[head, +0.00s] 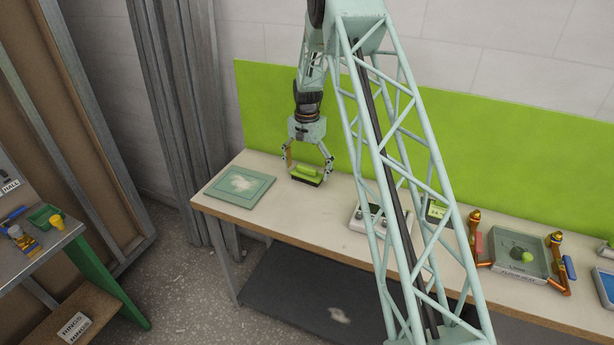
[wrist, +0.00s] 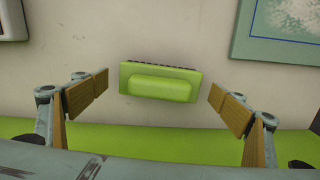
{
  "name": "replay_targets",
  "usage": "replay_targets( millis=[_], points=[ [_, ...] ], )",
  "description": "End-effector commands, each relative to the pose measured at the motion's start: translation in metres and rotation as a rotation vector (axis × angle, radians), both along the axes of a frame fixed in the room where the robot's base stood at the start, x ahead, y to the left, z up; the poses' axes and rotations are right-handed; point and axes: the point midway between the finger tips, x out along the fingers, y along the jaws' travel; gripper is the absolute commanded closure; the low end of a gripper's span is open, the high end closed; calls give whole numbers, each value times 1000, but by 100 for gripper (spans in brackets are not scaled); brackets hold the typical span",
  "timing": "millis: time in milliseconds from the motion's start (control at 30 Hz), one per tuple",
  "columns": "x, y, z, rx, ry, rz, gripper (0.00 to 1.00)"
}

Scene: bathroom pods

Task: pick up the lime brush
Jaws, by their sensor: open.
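The lime brush (head: 307,172) lies on the pale bench top, with its raised handle facing up and dark bristles showing along one edge. In the wrist view the lime brush (wrist: 160,82) lies between the two fingers, with a gap on each side. My gripper (head: 307,170) is open and empty above the brush, one finger to either side of it. In the wrist view my gripper (wrist: 160,98) shows its wooden finger pads spread wider than the brush. I cannot tell the exact height of the fingertips over the bench.
A green framed panel (head: 240,187) lies left of the brush. A white device (head: 371,219) stands to its right, partly behind my arm. A lime back panel (head: 450,140) rises behind the bench.

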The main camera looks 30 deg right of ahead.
Motion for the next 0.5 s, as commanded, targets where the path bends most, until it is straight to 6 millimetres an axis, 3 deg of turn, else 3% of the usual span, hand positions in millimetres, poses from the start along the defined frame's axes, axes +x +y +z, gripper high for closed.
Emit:
replay_targets(
  millis=[200,500],
  points=[
    [0,0,0,0,0,0,10],
    [0,0,0,0,0,0,37]
  ],
)
